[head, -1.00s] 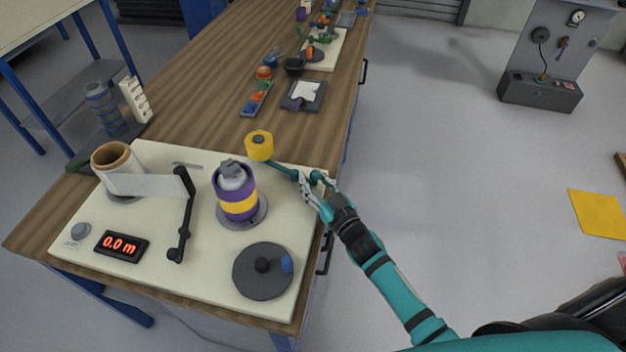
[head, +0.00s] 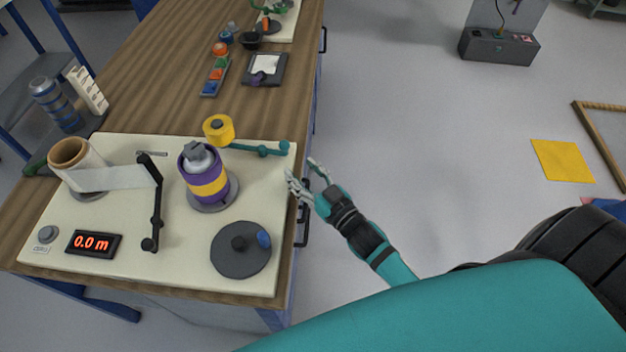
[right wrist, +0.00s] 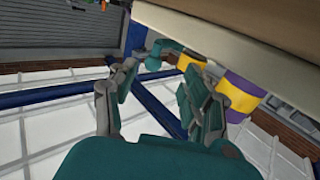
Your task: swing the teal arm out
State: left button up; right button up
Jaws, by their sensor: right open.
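The teal arm (head: 262,151) lies along the back right of the cream board (head: 120,262), with a yellow roller (head: 218,130) at its left end and a teal knob at its right end. A purple and yellow spool (head: 205,178) stands in front of it. My right gripper (head: 303,173) is open and empty, off the board's right edge, apart from the arm's right end. In the right wrist view, the teal arm's end (right wrist: 160,50) shows beyond my open fingers (right wrist: 158,88), and the purple and yellow spool (right wrist: 240,96) is partly hidden. My left gripper is out of view.
A white film roll (head: 78,168), a black arm (head: 153,205), a readout (head: 94,243) showing 0.0 m and a dark disc with a blue knob (head: 241,250) are on the board. A drawer handle (head: 304,228) juts from the bench side.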

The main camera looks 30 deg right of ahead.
jog(key=v, duration=0.4)
